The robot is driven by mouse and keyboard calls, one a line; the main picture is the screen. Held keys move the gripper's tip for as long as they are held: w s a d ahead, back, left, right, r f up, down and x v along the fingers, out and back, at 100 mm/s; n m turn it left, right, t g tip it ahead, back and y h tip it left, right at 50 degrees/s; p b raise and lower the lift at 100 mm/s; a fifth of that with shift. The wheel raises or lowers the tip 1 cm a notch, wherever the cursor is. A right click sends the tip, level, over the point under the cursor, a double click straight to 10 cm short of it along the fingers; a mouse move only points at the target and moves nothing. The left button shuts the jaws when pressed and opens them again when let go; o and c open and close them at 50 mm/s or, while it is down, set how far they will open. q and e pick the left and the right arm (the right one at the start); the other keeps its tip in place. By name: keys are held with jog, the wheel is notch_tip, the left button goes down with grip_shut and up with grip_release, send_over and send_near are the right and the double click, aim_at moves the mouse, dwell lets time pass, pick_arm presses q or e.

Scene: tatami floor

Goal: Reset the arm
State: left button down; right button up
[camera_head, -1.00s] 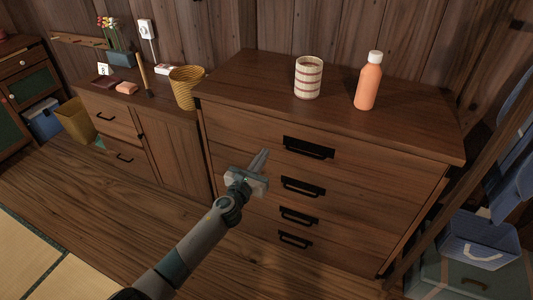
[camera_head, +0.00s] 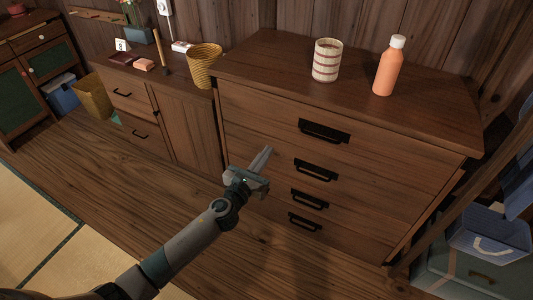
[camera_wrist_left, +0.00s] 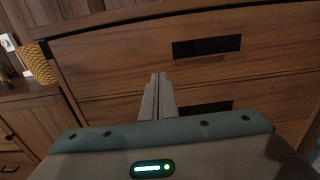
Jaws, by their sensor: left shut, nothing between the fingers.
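My left gripper (camera_head: 262,160) is shut and empty, with its fingers together and pointing at the front of the wooden chest of drawers (camera_head: 262,123). In the left wrist view the closed fingers (camera_wrist_left: 158,80) point up toward the drawer fronts. In that view the black drawer handles (camera_wrist_left: 207,46) lie to the right of and behind the fingers. Whether the fingertips touch the chest cannot be told for sure, but nothing is held. My right gripper is in neither view.
A striped cup (camera_head: 326,61) and an orange bottle (camera_head: 388,66) stand on the chest. A woven basket (camera_head: 204,66) stands on the lower cabinet (camera_head: 187,125) at left. Blue baskets (camera_head: 490,236) sit at the right. The wood floor (camera_head: 100,190) at left is clear.

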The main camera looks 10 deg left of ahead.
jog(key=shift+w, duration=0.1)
